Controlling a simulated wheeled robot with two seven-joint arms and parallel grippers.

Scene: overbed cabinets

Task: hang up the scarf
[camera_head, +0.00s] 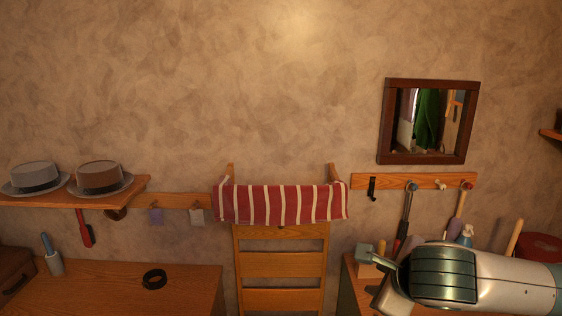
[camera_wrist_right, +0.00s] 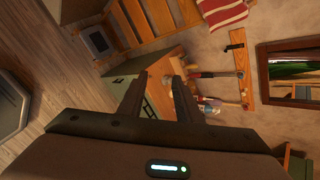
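The red scarf with white stripes (camera_head: 282,204) hangs draped over the top of a wooden chair back (camera_head: 281,265). Its edge also shows at the top of the right wrist view (camera_wrist_right: 222,12). A wooden hook rail (camera_head: 428,181) is on the wall right of the chair, under the mirror; it also shows in the right wrist view (camera_wrist_right: 242,70). My right gripper (camera_head: 376,268) is at the lower right, right of the chair and below the rail, away from the scarf. In the right wrist view its fingers (camera_wrist_right: 159,76) are apart with nothing held. My left gripper is not in view.
The rail carries a black hook (camera_head: 372,188) and long-handled tools (camera_head: 406,210). A right cabinet (camera_wrist_right: 158,72) stands below it. At left are a shelf with hats (camera_head: 128,190), another rail (camera_head: 180,201) and a desk with a black ring (camera_head: 154,279). The wall above the scarf is clear.

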